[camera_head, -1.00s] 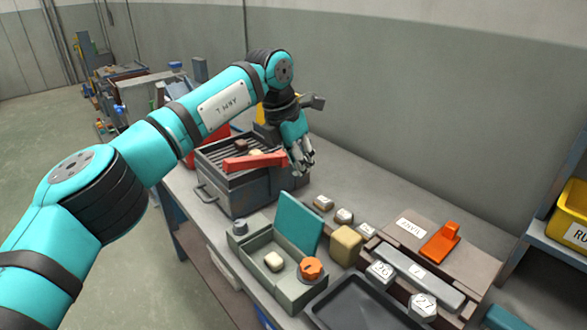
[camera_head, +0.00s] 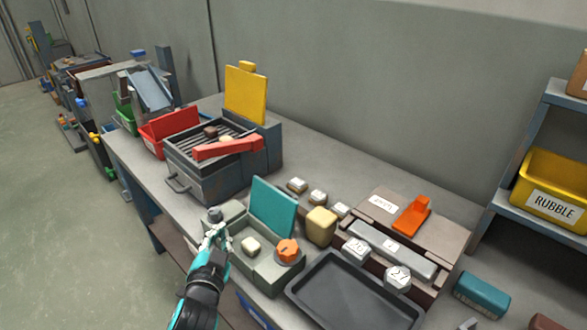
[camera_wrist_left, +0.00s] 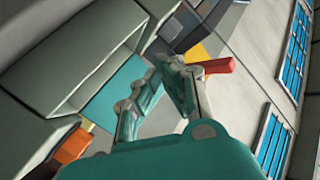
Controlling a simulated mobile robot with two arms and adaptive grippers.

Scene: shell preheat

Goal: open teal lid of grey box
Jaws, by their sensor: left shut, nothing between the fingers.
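The grey box (camera_head: 262,268) stands on the bench near its front edge. Its teal lid (camera_head: 273,208) stands raised at the back, so the box is open. A cream block (camera_head: 250,246) lies inside, and an orange knob (camera_head: 288,250) sits at the box's right end. My left gripper (camera_head: 214,234) is shut and empty at the box's left end, close beside a grey knob (camera_head: 214,214); I cannot tell whether they touch. In the left wrist view the gripper (camera_wrist_left: 160,72) shows near the teal lid (camera_wrist_left: 115,96) and grey box (camera_wrist_left: 75,62). My right gripper is not in view.
A grill (camera_head: 200,166) with a red bar (camera_head: 228,148) and raised yellow panel (camera_head: 246,95) stands behind left. A yellow block (camera_head: 321,226) and dark tray (camera_head: 355,295) are right of the box. A shelf with a yellow bin (camera_head: 553,185) stands far right.

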